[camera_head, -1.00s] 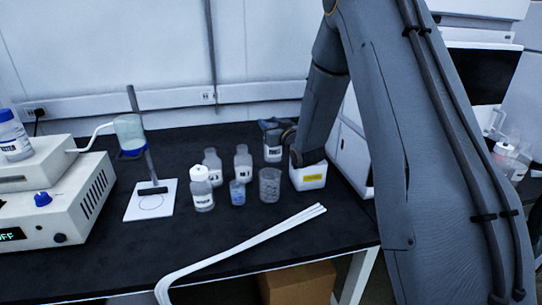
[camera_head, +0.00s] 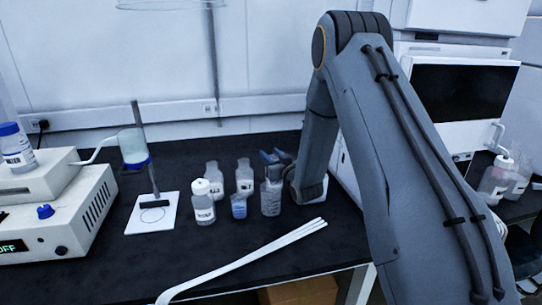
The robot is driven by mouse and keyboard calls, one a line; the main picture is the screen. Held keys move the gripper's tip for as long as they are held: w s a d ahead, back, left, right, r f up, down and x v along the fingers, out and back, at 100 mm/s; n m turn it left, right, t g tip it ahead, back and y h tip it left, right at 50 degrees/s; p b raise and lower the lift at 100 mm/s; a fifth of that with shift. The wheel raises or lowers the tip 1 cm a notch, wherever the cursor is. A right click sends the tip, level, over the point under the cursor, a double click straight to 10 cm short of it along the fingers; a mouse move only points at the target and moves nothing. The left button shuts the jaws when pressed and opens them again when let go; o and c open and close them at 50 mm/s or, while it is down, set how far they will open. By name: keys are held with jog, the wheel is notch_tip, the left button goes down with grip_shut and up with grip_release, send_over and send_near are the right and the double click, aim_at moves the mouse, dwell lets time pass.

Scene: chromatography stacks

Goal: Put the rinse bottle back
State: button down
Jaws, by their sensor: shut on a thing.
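My gripper (camera_head: 275,160) is shut at the top of a clear, labelled bottle (camera_head: 271,198). The bottle is upright among the glassware on the black bench; whether its base touches the bench I cannot tell. I take it for the rinse bottle, but the label is too small to read. My arm hides what is right of it. A white-capped bottle (camera_head: 203,203) stands to the left, and two clear bottles, one at left (camera_head: 215,178) and one at right (camera_head: 244,178), stand behind.
A small beaker with blue liquid (camera_head: 238,207) stands just left of the held bottle. A stand on a white plate (camera_head: 140,222) and a white instrument (camera_head: 62,222) are further left. White strips (camera_head: 240,265) lie in front. Some bench between is clear.

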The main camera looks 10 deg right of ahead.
jog(key=c, duration=1.3)
grip_release()
jog(key=shift+r, duration=0.15)
jog(key=b+v, duration=0.1)
jog(key=v, duration=1.1)
jog(key=shift+b, duration=0.3)
